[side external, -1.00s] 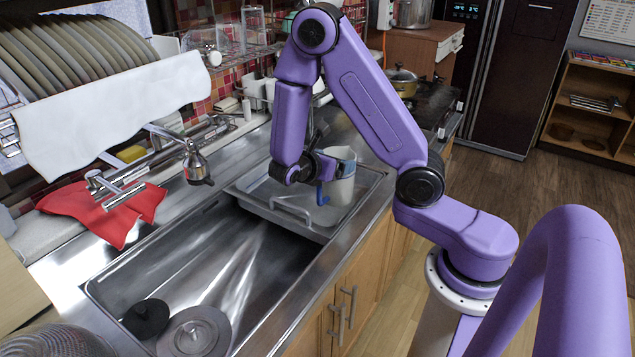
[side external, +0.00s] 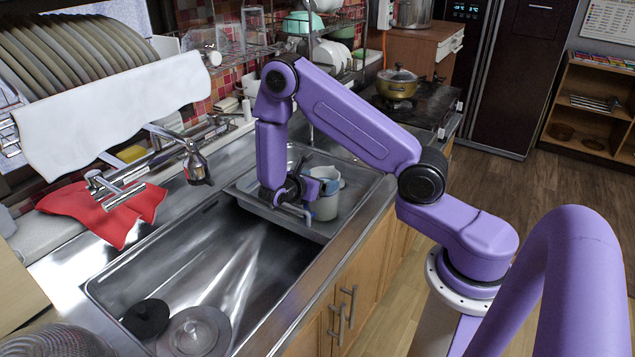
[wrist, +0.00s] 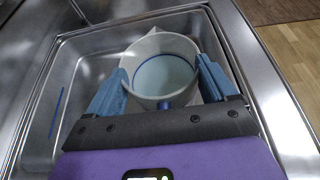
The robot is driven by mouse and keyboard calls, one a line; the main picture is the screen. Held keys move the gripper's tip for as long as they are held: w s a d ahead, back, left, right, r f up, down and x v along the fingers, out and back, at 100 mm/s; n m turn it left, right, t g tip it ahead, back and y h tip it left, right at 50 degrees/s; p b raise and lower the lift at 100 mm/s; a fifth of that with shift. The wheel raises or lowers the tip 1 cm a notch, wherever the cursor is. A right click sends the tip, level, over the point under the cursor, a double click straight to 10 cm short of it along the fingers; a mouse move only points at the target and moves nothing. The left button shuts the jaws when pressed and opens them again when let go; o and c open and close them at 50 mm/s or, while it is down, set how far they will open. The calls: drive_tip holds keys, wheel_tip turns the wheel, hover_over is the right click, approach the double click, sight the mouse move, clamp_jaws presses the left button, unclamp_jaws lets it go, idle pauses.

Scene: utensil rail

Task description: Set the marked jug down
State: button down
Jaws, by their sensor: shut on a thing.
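The jug (side external: 326,206) is pale white-grey with a blue line inside its rim. In the wrist view the jug (wrist: 161,72) shows from above, mouth open, with a blue part on its near side. My gripper (side external: 322,186) is shut on the jug, with one blue finger on each side of it in the wrist view. The jug looks about upright inside the shallow steel basin (side external: 352,213). I cannot tell whether its base touches the basin floor.
A blue strip (wrist: 57,112) marks the basin at left in the wrist view. The deeper sink (side external: 215,265) adjoins, with a dark round lid (side external: 146,318) in it. The tap (side external: 197,165) and a red cloth (side external: 105,212) are left. A gold pot (side external: 398,82) stands behind.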

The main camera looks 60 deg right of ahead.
drive_tip(key=shift+f, duration=0.2)
unclamp_jaws()
drive_tip(key=shift+f, duration=0.1)
drive_tip(key=v, duration=1.3)
drive_tip(key=s+a+r+m+y, duration=0.1)
drive_tip(key=s+a+r+y, duration=0.2)
drive_tip(key=s, duration=0.5)
drive_tip(key=s+a+r+m+y, duration=0.2)
drive_tip(key=s+y, duration=0.4)
drive_tip(key=s, duration=0.3)
drive_tip(key=s+a+r+m+y, duration=0.2)
drive_tip(key=s+a+r+y, duration=0.2)
drive_tip(key=s, duration=0.5)
drive_tip(key=shift+r+y, duration=0.4)
drive_tip(key=shift+r, duration=0.4)
